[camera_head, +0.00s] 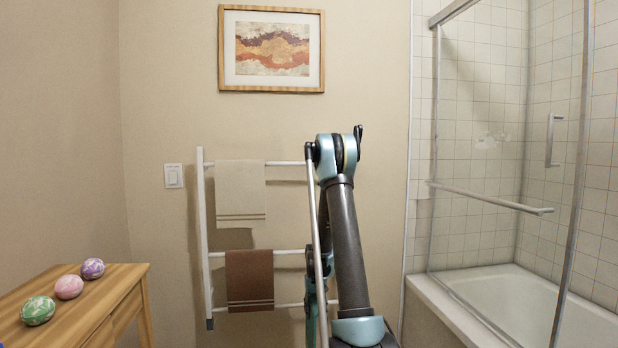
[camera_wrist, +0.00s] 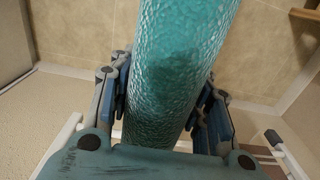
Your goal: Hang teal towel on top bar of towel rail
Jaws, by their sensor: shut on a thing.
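A teal, bumpy-textured towel (camera_wrist: 180,50) fills the middle of the wrist view as a thick roll, running from the top edge down to my gripper. My gripper (camera_wrist: 163,92) is shut on it, with one finger on each side. The towel cannot be made out in the head view, where my arm blocks part of the rail. The white towel rail (camera_head: 203,240) stands against the wall. Its top bar (camera_head: 285,163) carries a cream towel (camera_head: 240,185) on the left; the bar is bare between that towel and my arm.
A brown towel (camera_head: 249,278) hangs on a lower bar. A wooden table (camera_head: 95,300) with green, pink and purple egg-shaped things stands at the left. A framed picture (camera_head: 272,48) hangs above the rail. A glass-screened bathtub (camera_head: 450,310) stands at the right.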

